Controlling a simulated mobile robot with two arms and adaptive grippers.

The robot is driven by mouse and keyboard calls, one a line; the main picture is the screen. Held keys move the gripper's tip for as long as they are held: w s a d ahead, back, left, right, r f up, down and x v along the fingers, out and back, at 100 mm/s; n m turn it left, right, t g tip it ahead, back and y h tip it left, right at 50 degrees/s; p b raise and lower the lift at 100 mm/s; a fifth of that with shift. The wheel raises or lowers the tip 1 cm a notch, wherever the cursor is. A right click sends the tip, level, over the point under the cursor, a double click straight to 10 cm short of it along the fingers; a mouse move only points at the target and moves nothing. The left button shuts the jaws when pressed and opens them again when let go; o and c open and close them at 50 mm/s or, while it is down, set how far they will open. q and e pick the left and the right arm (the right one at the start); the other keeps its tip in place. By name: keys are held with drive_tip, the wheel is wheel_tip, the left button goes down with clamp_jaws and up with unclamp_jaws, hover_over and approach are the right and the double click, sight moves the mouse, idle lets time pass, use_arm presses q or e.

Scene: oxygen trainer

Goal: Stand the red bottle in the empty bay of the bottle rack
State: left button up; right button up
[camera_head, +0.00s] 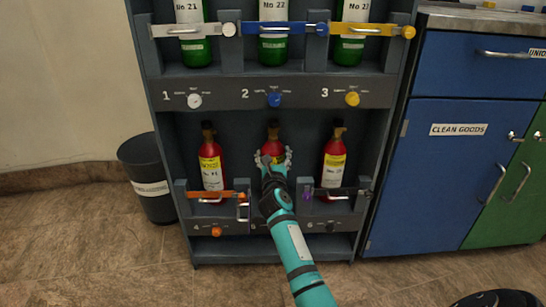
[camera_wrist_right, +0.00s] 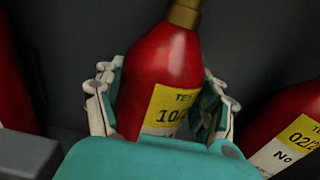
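The red bottle (camera_head: 272,147) with a yellow label is in the middle bay of the rack's lower row, between two other red bottles. It looks upright, with its top about level with theirs. My right gripper (camera_head: 275,158) is around its body from the front. In the right wrist view the bottle (camera_wrist_right: 163,80) sits between the two fingers (camera_wrist_right: 160,100), which appear to press on its sides. The gripper and arm hide the bottle's lower part, so I cannot tell whether its base rests on the bay floor. My left gripper is not in view.
The rack (camera_head: 300,92) holds a left red bottle (camera_head: 211,165) behind an orange bar and a right red bottle (camera_head: 333,160) behind a dark bar. Green bottles stand above. A grey bin (camera_head: 150,185) is left; a blue cabinet (camera_head: 430,190) is right.

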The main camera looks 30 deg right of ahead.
drive_tip(key=o, duration=0.5)
drive_tip(key=shift+c, duration=0.2)
